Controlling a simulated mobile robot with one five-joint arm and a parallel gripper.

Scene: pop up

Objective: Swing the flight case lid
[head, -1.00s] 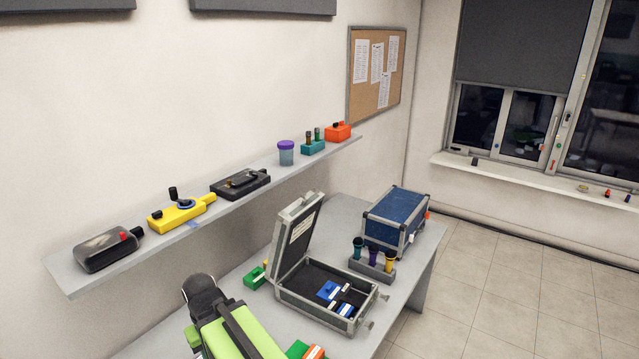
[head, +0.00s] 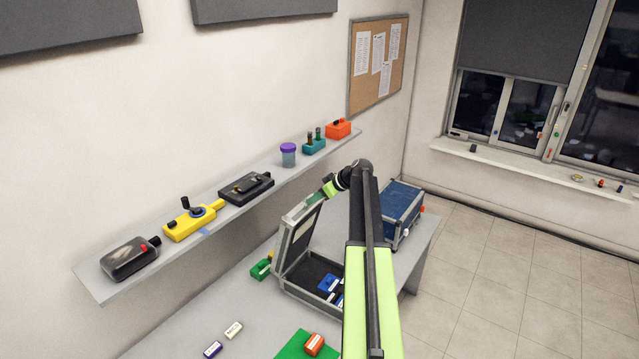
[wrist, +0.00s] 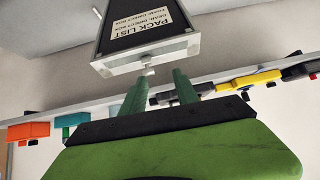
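The flight case (head: 312,284) stands open on the table, with a dark interior holding blue and white items. Its grey-framed lid (head: 298,236) stands up and leans back slightly. My gripper (head: 313,198) is at the lid's top edge in the head view. In the wrist view, my gripper (wrist: 160,74) has its two green fingers spread apart. The lid (wrist: 148,60), with a "PACK LIST" label, lies just beyond the fingertips. A small metal piece on its edge points between them. I cannot tell whether the fingers touch it. My arm hides the case's right side.
A blue case (head: 402,206) stands behind on the table. A wall shelf (head: 115,288) carries several devices close to the lid's left. A green block (head: 261,267) sits beside the case.

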